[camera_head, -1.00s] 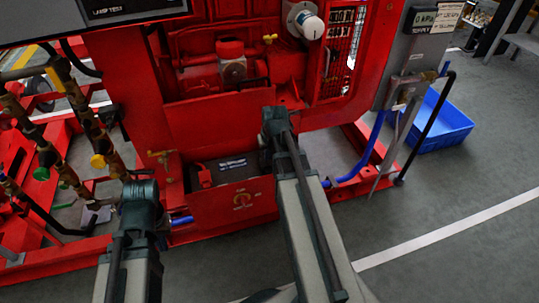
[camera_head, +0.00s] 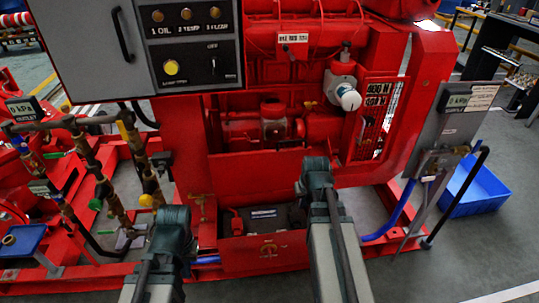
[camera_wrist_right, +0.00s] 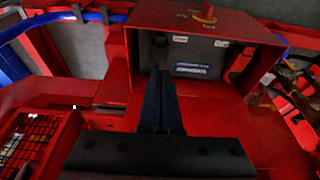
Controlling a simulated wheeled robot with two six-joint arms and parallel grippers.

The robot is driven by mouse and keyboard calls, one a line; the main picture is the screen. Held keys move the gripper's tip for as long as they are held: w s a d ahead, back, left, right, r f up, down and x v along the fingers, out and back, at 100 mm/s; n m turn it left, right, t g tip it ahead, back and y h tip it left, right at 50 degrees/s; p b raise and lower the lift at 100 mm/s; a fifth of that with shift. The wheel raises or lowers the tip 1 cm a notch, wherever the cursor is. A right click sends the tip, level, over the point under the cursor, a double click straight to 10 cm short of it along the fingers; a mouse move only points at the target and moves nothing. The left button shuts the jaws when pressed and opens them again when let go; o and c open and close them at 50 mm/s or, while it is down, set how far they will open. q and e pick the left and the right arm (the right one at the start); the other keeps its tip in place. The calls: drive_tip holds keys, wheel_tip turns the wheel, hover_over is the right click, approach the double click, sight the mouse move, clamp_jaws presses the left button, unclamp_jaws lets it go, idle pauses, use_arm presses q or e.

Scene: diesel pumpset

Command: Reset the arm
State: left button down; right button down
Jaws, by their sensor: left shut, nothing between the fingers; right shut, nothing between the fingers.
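My left arm ends in a dark green wrist and gripper (camera_head: 172,222) at the lower left of the head view, in front of the red frame; its fingertips are hard to make out. My right arm reaches up the middle of the head view, its dark gripper end (camera_head: 318,172) before the red engine base. In the right wrist view the right gripper's black fingers (camera_wrist_right: 161,82) are together, with nothing between them. They point towards the open red box (camera_wrist_right: 205,30) holding a dark battery (camera_wrist_right: 190,55), which also shows in the head view (camera_head: 265,217).
The red pumpset (camera_head: 250,170) fills the space ahead, with a grey control panel (camera_head: 190,45) above. Brass-valved pipes (camera_head: 105,185) stand left. A grey gauge panel (camera_head: 455,125) and blue crate (camera_head: 480,190) are right. Grey floor (camera_head: 430,275) is clear at the lower right.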

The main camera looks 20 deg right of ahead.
drive_tip(key=s+a+r+n+g+p, duration=0.1)
drive_tip(key=s+a+r+n+p, duration=0.2)
drive_tip(key=a+r+p, duration=0.9)
drive_tip(key=s+a+r+n+g+p, duration=0.2)
drive_tip(key=s+a+r+p, duration=0.4)
drive_tip(key=a+r+p, duration=0.6)
drive_tip(key=a+n, duration=0.1)
drive_tip(key=a, duration=0.3)
drive_tip(key=shift+s+p, duration=0.25)
drive_tip(key=shift+p, duration=0.1)
